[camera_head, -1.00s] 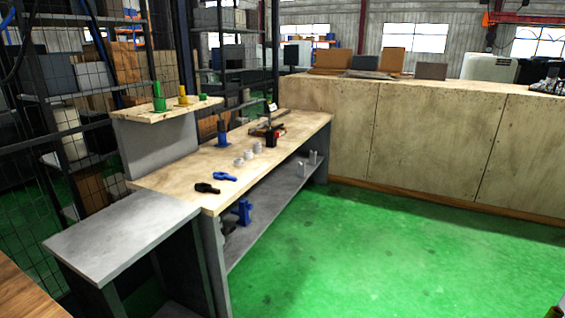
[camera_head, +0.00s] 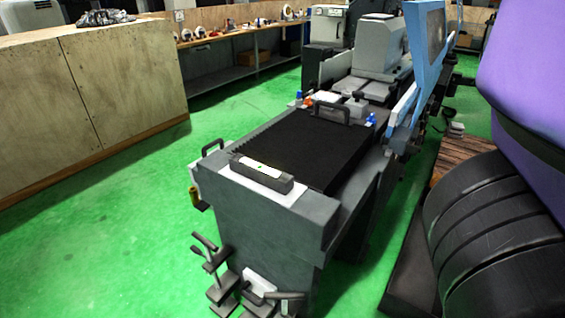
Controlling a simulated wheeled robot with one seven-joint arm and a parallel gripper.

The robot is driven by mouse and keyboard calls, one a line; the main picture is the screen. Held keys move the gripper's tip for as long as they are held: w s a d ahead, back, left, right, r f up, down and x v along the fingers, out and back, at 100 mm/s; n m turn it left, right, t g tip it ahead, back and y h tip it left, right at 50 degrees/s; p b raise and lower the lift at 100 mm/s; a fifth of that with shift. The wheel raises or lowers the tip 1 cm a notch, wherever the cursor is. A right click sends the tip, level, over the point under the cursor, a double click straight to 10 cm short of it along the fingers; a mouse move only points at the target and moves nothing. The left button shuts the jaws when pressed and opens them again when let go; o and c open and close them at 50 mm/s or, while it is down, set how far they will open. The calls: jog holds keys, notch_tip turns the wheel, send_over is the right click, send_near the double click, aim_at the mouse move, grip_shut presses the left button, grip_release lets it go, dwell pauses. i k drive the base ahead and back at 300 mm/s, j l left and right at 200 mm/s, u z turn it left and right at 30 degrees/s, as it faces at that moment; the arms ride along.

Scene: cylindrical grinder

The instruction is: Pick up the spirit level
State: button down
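The spirit level (camera_head: 262,174) is a short bar with a pale top and a small green spot, probably its vial. It lies on the near end of the grey grinder (camera_head: 270,240), in front of the black ribbed cover (camera_head: 300,148). Its long side runs roughly left to right, tilting down to the right in the picture. Nothing covers it. My gripper is not in view, so its state does not show.
A black handle (camera_head: 212,148) stands left of the level, and levers (camera_head: 208,255) stick out low at the grinder's near side. Wooden panels (camera_head: 100,90) stand at left. A large purple and black ribbed form (camera_head: 490,220) fills the right. Green floor (camera_head: 120,240) is clear at left.

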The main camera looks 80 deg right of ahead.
aim_at(281, 182)
jog(key=z, duration=1.3)
jog(key=k+l+z, duration=0.1)
jog(key=z, duration=0.2)
jog(key=k+l+z, duration=0.25)
jog(key=j, duration=0.1)
